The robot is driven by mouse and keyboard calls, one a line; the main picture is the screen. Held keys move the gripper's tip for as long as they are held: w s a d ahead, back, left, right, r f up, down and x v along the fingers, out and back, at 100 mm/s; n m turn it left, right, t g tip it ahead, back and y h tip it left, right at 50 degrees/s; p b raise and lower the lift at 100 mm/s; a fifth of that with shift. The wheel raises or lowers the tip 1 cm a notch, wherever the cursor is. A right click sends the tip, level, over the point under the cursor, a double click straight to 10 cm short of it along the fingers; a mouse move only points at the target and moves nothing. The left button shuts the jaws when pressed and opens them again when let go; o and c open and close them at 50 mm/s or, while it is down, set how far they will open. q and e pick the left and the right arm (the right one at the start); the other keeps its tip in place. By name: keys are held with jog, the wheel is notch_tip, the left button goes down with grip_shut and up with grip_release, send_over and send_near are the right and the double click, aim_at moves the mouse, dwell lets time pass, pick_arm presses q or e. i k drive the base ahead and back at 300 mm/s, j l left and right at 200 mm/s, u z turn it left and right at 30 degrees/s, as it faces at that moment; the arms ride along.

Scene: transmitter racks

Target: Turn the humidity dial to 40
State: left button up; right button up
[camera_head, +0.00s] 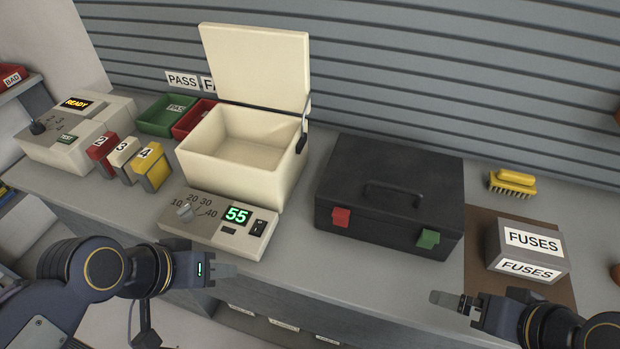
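The humidity dial (185,211) is a small pale knob on the sloped front panel (213,237) of an open cream box (239,145). Marks 10, 20, 30 and 40 run around it; its exact pointing is too small to tell. A green display (237,215) beside it reads 55, with a black rocker switch (258,227) to its right. My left gripper (226,270) is in front of and below the panel, apart from the dial. My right gripper (448,300) is at the counter's front edge, below the black case. I see no object in either gripper, but their finger gaps do not show clearly.
A black case (390,190) stands right of the cream box. A FUSES box (526,250) and a yellow brush (512,182) are farther right. Numbered blocks (124,159), a READY tester (75,130) and green (169,116) and red (194,119) bins are left.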

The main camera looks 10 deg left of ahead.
aim_at(186, 214)
jog(key=k+j+u, duration=0.1)
jog(key=j+u, duration=0.25)
jog(key=k+j+u, duration=0.1)
jog(key=u, duration=0.25)
